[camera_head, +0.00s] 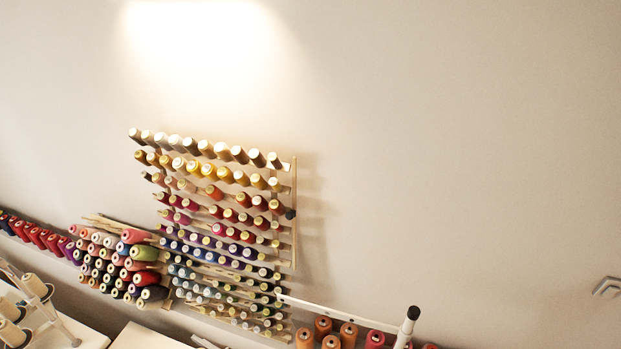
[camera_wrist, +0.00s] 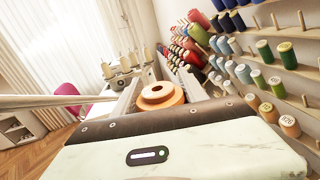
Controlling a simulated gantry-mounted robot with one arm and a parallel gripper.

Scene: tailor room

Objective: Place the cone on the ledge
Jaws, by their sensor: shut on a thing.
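An orange cone (camera_wrist: 160,94) with a hole in its end shows in the wrist view between the two fingers of my gripper (camera_wrist: 158,88). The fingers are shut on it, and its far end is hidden. My gripper cannot be made out in the head view. In the head view a row of red and dark cones (camera_head: 40,238) lines the wall at the far left. Orange and red cones (camera_head: 348,331) stand along the wall at the bottom edge. The ledge under these cones is mostly hidden, and I cannot tell which ledge is meant.
A wall rack of colored spools (camera_head: 220,205) fills the middle of the head view. A stack of larger cones (camera_head: 120,262) is left of it. A white rod with a black cap (camera_head: 408,325) rises at the bottom. In the wrist view, shelves of spools (camera_wrist: 262,70) are close on the right.

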